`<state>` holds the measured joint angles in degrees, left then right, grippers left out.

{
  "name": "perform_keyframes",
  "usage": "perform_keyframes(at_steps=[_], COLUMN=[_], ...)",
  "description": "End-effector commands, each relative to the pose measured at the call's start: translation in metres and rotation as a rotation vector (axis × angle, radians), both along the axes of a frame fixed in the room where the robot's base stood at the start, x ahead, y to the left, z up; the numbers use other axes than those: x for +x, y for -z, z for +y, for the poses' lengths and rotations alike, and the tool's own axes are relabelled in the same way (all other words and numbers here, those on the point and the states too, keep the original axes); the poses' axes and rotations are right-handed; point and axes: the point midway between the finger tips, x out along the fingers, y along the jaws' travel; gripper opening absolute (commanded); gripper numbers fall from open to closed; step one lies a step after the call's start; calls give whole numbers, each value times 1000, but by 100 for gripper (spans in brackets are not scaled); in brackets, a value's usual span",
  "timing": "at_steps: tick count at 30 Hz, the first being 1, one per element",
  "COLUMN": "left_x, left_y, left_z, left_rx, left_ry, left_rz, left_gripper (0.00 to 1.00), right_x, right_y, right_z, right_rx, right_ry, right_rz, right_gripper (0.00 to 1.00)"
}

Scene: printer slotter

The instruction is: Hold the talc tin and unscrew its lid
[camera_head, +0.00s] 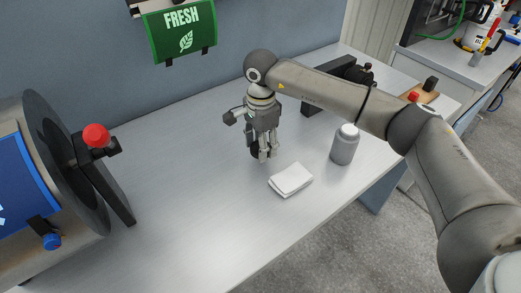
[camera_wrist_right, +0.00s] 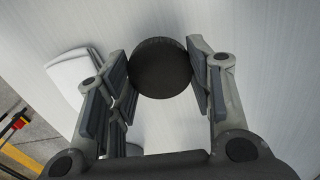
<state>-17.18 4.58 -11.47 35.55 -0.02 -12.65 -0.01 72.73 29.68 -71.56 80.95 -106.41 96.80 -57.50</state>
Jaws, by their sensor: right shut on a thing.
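A grey cylindrical container with a white lid (camera_head: 344,146), which looks like the talc tin, stands upright on the table to the right of my right gripper and apart from it. My right gripper (camera_head: 264,156) points down at the table and is shut on a dark round object. In the right wrist view the round black top of this object (camera_wrist_right: 160,68) sits between the pads of my right gripper (camera_wrist_right: 163,80). Most of the object is hidden behind the fingers in the head view. My left gripper is not in view.
A folded white cloth (camera_head: 290,179) lies just in front of my right gripper. A large dark disc machine with a red knob (camera_head: 96,135) stands at the left. A green FRESH sign (camera_head: 181,31) hangs on the wall. The table's left middle is clear.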

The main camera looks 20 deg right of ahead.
Motion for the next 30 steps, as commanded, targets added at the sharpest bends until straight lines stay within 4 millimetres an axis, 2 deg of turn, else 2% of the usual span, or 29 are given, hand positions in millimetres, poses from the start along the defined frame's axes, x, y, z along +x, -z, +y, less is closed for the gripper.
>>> perform_keyframes(at_steps=[9,20,21,25,30], left_x=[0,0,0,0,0], left_y=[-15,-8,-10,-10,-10], left_z=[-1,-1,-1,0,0], left_rx=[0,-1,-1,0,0], left_ry=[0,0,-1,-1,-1], left_rz=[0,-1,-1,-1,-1], left_gripper=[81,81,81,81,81], right_x=[3,3,4,3,3], right_y=[34,41,38,38,38], right_z=[0,0,0,0,0], right_rx=[-1,-1,-1,-1,0], right_ry=[1,0,0,0,1], right_rz=[3,1,1,1,1], right_gripper=[20,20,53,70,70])
